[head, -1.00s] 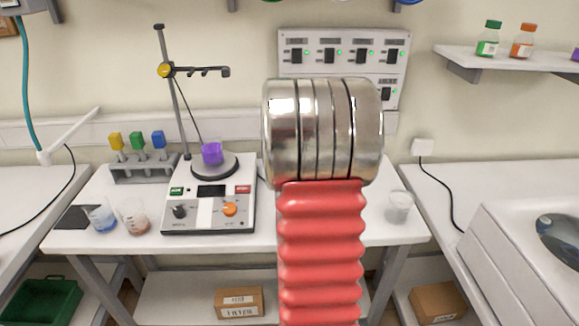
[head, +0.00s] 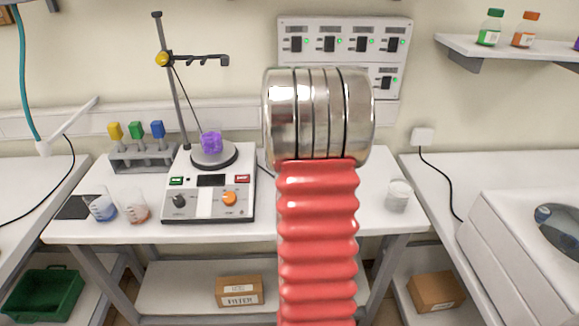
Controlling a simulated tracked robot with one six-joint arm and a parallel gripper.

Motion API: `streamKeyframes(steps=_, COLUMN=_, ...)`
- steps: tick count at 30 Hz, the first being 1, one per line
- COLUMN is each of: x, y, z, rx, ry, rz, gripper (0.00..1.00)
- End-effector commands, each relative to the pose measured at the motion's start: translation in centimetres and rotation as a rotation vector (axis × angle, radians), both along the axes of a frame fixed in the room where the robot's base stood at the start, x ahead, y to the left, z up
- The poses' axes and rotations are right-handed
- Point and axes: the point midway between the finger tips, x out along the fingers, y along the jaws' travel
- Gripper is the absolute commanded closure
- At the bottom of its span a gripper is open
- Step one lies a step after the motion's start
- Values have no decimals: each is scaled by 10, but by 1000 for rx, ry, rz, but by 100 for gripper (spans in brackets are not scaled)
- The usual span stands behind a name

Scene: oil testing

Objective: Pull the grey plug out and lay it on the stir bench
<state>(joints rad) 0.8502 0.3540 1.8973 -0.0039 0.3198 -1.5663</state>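A pale, off-white to light grey block (head: 422,136) sits on the wall right of centre. A black cord hangs from it to the right-hand bench; I cannot tell if it is the grey plug. The stir bench (head: 262,232) is the white table in the middle. It carries a stirrer (head: 208,190) with a purple-filled beaker (head: 211,142) on its plate. My gripper is not in view. My red and metal arm fills the centre and hides part of the stir bench and wall.
A switch panel (head: 390,50) with green lights is on the wall, partly behind my arm. Beakers (head: 101,208) and a colourful-topped rack (head: 143,158) stand on the left of the stir bench. A glass (head: 398,195) stands at its right end. Clear tabletop shows beside my arm.

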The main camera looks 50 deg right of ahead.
Motion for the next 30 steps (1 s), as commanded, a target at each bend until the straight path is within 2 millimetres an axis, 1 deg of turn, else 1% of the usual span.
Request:
streamKeyframes(steps=5, x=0, y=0, z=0, rx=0, ry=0, rz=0, gripper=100)
streamKeyframes(steps=6, x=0, y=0, z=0, rx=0, ry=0, rz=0, gripper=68)
streamKeyframes(steps=15, x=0, y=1, z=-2, rx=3, ry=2, rz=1, gripper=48)
streamKeyframes(steps=30, x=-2, y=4, z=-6, rx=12, ry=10, rz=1, gripper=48)
